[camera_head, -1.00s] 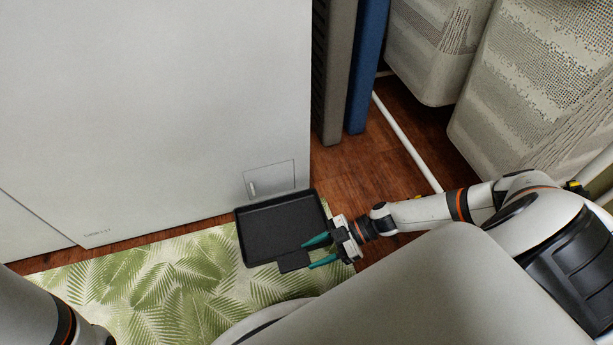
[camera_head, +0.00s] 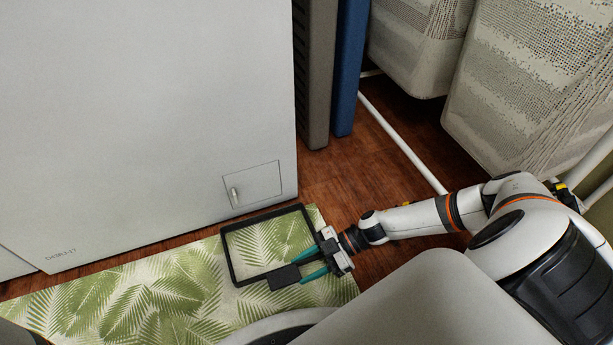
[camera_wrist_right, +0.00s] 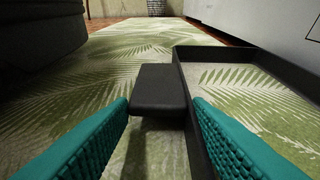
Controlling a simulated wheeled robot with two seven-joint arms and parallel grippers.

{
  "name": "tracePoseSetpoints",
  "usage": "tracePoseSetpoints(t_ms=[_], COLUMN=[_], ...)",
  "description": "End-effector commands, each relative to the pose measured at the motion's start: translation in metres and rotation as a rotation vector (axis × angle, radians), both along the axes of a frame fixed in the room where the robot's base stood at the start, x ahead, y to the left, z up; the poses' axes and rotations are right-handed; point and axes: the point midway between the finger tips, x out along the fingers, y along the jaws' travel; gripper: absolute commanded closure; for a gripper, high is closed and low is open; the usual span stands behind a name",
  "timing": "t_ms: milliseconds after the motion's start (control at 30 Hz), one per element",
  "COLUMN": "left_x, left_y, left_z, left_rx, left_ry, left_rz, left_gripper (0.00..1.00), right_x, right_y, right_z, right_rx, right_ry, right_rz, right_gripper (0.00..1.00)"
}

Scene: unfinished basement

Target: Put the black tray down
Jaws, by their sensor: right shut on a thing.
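The black tray (camera_head: 229,258) lies at the level of the leaf-print mat (camera_head: 160,284), near the white cabinet. Only its dark rim and a black tab (camera_head: 284,277) show; the mat's pattern shows inside the rim. My right gripper (camera_head: 310,265) is shut on the tray at the tab, its teal fingers on either side. In the right wrist view the tab (camera_wrist_right: 160,90) lies between the fingers, with the tray's rim (camera_wrist_right: 235,52) to the right. My left gripper is not in view.
A white cabinet (camera_head: 140,120) with a small hatch stands right behind the tray. Grey and blue panels (camera_head: 348,70) stand beside it. A white pipe (camera_head: 402,143) and pale woven containers (camera_head: 530,90) are at right. The mat is clear to the tray's left.

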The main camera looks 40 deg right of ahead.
Motion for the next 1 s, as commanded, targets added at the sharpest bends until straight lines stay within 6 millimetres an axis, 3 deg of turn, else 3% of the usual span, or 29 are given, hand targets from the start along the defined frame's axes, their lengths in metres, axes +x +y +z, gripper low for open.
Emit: tracePoseSetpoints(t_ms=[367, 400, 500, 867, 1000], left_x=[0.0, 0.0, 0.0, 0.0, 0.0], left_y=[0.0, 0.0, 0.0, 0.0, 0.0], left_z=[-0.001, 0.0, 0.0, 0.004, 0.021], left_rx=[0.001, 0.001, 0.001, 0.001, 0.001], left_ry=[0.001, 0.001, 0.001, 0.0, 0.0], left_rz=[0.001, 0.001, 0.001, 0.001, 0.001], left_gripper=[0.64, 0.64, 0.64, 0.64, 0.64], right_x=[0.0, 0.0, 0.0, 0.0, -0.005], right_y=[0.0, 0.0, 0.0, -0.002, -0.021], right_z=[-0.003, -0.002, -0.002, 0.004, 0.015], right_rx=[0.001, 0.0, 0.0, -0.001, -0.005], right_ry=[0.0, 0.0, 0.0, 0.001, 0.002], right_rz=[0.001, 0.001, 0.001, 0.001, -0.001], right_gripper=[0.81, 0.49, 0.34, 0.34, 0.34])
